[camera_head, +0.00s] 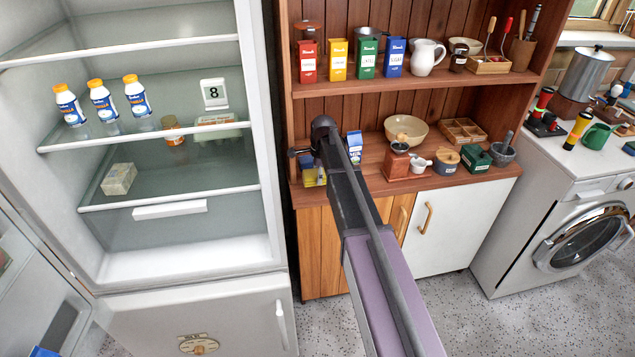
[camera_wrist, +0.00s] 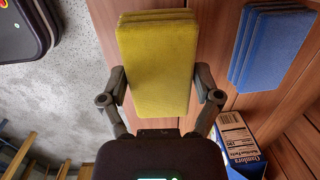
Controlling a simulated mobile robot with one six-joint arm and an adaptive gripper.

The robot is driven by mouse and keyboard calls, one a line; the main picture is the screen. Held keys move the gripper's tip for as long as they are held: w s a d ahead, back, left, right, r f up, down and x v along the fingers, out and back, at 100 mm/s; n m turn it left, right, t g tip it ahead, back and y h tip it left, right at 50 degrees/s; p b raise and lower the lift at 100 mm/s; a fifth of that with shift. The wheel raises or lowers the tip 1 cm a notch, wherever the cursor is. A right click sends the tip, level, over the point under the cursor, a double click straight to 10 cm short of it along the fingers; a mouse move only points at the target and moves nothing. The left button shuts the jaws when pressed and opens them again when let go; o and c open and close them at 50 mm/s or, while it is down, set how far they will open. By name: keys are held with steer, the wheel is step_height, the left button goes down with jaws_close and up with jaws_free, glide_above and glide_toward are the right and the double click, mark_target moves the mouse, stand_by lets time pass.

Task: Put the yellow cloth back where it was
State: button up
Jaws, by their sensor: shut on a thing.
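The yellow cloth (camera_wrist: 158,65) is a folded, layered stack that fills the space between the two fingers in the wrist view. My gripper (camera_wrist: 160,88) is shut on it, with one finger against each long side. In the head view the yellow cloth (camera_head: 309,181) shows small at the left end of the wooden counter, partly hidden by my arm. Whether it touches the counter or hangs just above it, I cannot tell. A similar folded blue cloth (camera_wrist: 272,45) lies on the counter to its right in the wrist view, apart from it.
A printed carton (camera_wrist: 238,140) stands near my right finger in the wrist view. A cream bowl (camera_head: 406,129) and a coffee grinder (camera_head: 396,163) stand farther right on the counter (camera_head: 445,185). An open fridge (camera_head: 165,265) is at left. The shelf (camera_head: 435,82) above holds tins and a jug.

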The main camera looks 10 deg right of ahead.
steer(key=shift+f+b, duration=0.95)
steer(key=shift+f, duration=0.35)
steer(key=o, duration=0.8)
steer(key=r+p, duration=0.7)
steer(key=shift+s+d+r+p, duration=0.2)
steer(key=shift+d+r+p, duration=0.1)
steer(key=shift+d, duration=0.1)
